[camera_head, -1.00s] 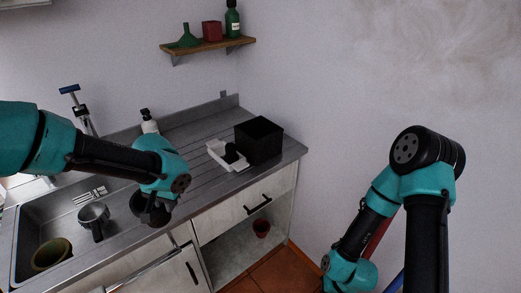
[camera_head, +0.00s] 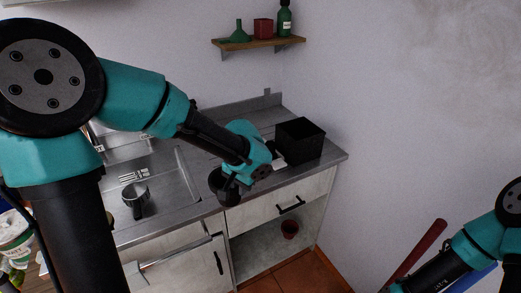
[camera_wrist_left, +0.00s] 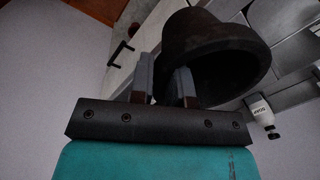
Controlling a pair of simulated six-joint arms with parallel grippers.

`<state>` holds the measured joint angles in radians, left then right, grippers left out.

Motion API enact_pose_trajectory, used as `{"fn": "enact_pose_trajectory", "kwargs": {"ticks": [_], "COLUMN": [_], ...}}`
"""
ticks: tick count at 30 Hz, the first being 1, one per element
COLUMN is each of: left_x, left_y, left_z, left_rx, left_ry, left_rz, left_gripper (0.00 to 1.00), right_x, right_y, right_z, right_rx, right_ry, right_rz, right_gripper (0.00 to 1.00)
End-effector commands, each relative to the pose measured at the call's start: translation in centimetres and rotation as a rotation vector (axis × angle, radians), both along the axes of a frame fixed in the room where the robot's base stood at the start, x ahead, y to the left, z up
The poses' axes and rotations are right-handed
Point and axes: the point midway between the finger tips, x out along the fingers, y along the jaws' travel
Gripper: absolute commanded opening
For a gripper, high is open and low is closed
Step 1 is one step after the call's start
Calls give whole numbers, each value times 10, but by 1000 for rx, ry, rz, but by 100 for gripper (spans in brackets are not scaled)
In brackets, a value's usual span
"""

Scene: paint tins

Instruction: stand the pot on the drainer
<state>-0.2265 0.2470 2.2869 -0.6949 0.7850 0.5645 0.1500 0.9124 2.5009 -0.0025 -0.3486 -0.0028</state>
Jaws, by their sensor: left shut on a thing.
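The dark pot (camera_head: 222,187) is held over the front of the counter, to the right of the sink. It also shows in the left wrist view as a bell-like dark shape with a wide rim (camera_wrist_left: 215,50). My left gripper (camera_head: 232,180) is shut on its wall; the fingers (camera_wrist_left: 166,82) show close against it in the wrist view. The ridged metal drainer (camera_head: 204,170) lies between the sink and the black box, partly hidden by my left arm. I cannot tell whether the pot touches it. My right gripper is out of view; only its arm shows.
A black box (camera_head: 300,142) stands at the counter's right end, with a white tray mostly hidden beside it. A grey mug (camera_head: 135,198) is in the sink (camera_head: 165,178). A soap bottle (camera_wrist_left: 262,112) shows in the wrist view.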

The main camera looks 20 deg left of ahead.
Motion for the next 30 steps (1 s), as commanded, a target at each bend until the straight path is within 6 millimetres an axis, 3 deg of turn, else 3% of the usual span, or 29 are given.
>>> {"fn": "enact_pose_trajectory", "kwargs": {"ticks": [5,24,30], "left_x": [12,124,141], "left_y": [6,67,76], "left_z": [-1,-14,-15], "left_rx": [0,0,0], "left_ry": [1,0,0], "left_rz": [4,3,0], "left_gripper": [0,0,0], "right_x": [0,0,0], "right_y": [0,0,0], "right_z": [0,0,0], "right_rx": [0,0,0], "right_ry": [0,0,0], "right_rz": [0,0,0], "right_gripper": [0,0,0]}}
